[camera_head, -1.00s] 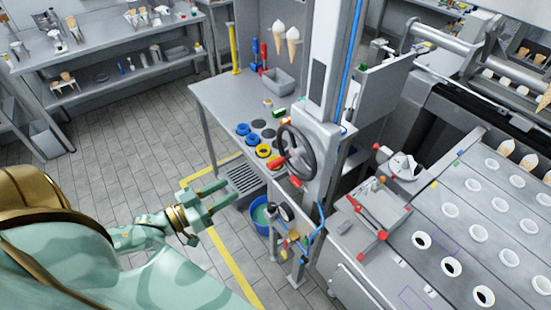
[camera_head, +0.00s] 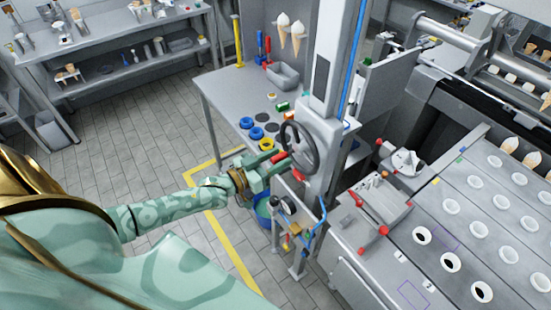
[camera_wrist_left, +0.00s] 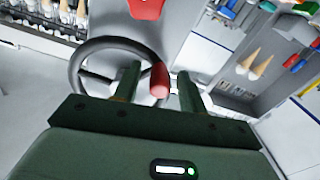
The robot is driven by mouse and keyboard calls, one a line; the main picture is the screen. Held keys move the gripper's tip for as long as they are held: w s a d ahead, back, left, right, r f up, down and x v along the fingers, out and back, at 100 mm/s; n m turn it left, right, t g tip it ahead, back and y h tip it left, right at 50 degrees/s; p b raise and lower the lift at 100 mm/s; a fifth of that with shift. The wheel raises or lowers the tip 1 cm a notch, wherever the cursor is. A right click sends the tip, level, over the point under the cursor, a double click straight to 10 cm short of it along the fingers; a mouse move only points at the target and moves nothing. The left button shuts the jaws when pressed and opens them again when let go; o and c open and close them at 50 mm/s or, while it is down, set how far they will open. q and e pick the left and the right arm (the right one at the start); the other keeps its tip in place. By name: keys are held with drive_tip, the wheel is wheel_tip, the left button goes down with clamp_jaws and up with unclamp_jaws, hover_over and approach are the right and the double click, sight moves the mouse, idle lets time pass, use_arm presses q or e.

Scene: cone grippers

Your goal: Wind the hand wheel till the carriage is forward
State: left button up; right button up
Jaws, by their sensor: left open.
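The dark hand wheel (camera_head: 314,155) is mounted on the side of a grey column. A red handle (camera_head: 280,157) sticks out from its rim on the left side. My left gripper (camera_head: 273,164) is open at this handle. In the left wrist view the red handle (camera_wrist_left: 159,82) stands between the two green fingers, and the hand wheel (camera_wrist_left: 77,62) lies behind them. Gaps show on both sides of the handle, so the fingers look apart from it. I cannot tell which part is the carriage. My right gripper is not in view.
A grey table (camera_head: 222,92) with blue and yellow rings and a grey bin (camera_head: 283,75) stands behind the wheel. A blue bucket (camera_head: 262,212) is on the floor below. A cone machine (camera_head: 470,205) with red-knobbed levers fills the right side.

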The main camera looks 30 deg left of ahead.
use_arm(q)
drive_tip(key=shift+c, duration=0.3)
clamp_jaws()
drive_tip(key=shift+a+r+m, duration=0.2)
drive_tip(key=shift+r+m, duration=0.1)
drive_tip(key=shift+m, duration=0.1)
